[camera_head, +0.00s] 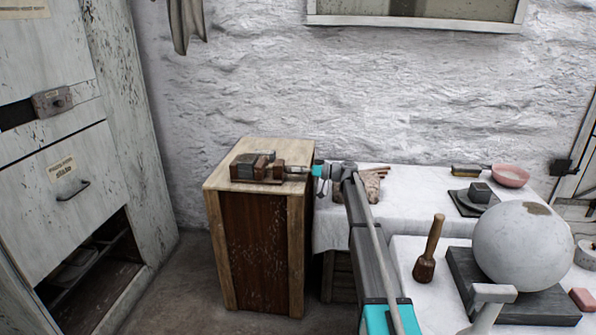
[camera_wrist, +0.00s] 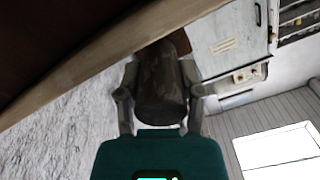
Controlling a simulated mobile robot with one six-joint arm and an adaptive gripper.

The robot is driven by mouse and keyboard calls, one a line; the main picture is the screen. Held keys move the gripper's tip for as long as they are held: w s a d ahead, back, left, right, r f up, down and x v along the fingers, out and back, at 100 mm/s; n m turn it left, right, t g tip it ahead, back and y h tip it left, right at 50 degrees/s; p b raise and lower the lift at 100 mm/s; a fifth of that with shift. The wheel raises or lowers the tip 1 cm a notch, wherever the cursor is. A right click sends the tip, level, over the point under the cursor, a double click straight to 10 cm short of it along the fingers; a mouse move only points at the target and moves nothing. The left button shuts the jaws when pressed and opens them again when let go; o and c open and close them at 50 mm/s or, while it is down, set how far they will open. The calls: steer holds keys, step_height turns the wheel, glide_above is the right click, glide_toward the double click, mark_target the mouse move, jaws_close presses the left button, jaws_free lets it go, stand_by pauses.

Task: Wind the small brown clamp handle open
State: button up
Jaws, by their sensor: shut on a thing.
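A brown clamp (camera_head: 254,167) with several block-like parts sits on the top of a wooden cabinet (camera_head: 226,180) in the head view. My gripper (camera_head: 303,171) comes in from the right, level with the clamp, at the cabinet's right edge. In the wrist view a dark brown, worn, rounded handle (camera_wrist: 161,95) fills the space between the two fingers of my gripper (camera_wrist: 162,88). The gripper is shut on this handle, with one finger on each side. The handle's far end and its joint to the clamp are mostly hidden. In the head view the gripper largely covers the handle.
A white-covered table (camera_head: 430,190) stands to the right, under my arm. On the nearer table are a wooden mallet (camera_head: 430,250) and a large plaster sphere (camera_head: 520,246) on a dark slab. A pink bowl (camera_head: 510,176) is behind. A worn cabinet (camera_head: 75,170) stands left.

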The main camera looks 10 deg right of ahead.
steer(key=shift+a+n, duration=0.1)
steer(key=shift+n, duration=1.3)
steer(key=o, duration=1.2)
steer(key=shift+c, duration=0.2)
steer(key=v, duration=1.2)
steer(key=shift+f, duration=0.1)
